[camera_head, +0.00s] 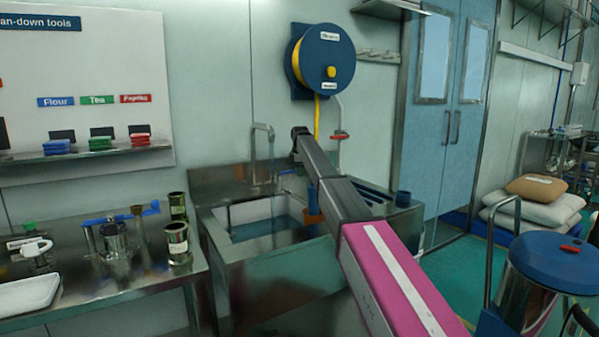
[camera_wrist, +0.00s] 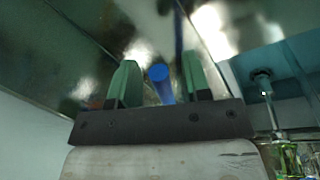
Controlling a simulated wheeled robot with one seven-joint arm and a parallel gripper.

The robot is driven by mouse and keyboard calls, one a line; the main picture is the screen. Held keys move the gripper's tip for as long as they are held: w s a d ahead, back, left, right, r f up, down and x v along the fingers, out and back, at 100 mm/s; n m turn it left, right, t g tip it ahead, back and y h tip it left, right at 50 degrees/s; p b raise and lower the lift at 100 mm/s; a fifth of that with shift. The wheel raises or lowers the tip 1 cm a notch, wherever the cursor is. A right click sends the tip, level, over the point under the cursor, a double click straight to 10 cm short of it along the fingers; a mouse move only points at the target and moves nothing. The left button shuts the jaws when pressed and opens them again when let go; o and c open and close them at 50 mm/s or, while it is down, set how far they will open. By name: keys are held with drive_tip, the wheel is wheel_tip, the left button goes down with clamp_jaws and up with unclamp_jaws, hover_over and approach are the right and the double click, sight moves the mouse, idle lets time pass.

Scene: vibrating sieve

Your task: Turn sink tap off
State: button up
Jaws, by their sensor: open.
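The sink (camera_head: 285,262) has a steel body and a basin holding bluish water. Its grey curved tap (camera_head: 262,128) rises at the back of the basin; I cannot clearly tell whether water runs from it. A small blue part, perhaps the tap's handle (camera_head: 291,172), shows to the right of the spout. In the wrist view a blue round-ended handle (camera_wrist: 158,74) lies between the green fingers of my gripper (camera_wrist: 159,80). The fingers are open, with a gap on each side of it. In the head view my arm reaches over the sink and my gripper cannot be clearly made out.
A steel bench (camera_head: 110,287) with metal cups and a white tray stands left of the sink. A blue hose reel (camera_head: 327,55) hangs on the wall above. A blue-lidded drum (camera_head: 548,258) stands at the right. Green floor lies open before the blue doors (camera_head: 445,110).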

drive_tip(key=shift+f, duration=0.2)
clamp_jaws()
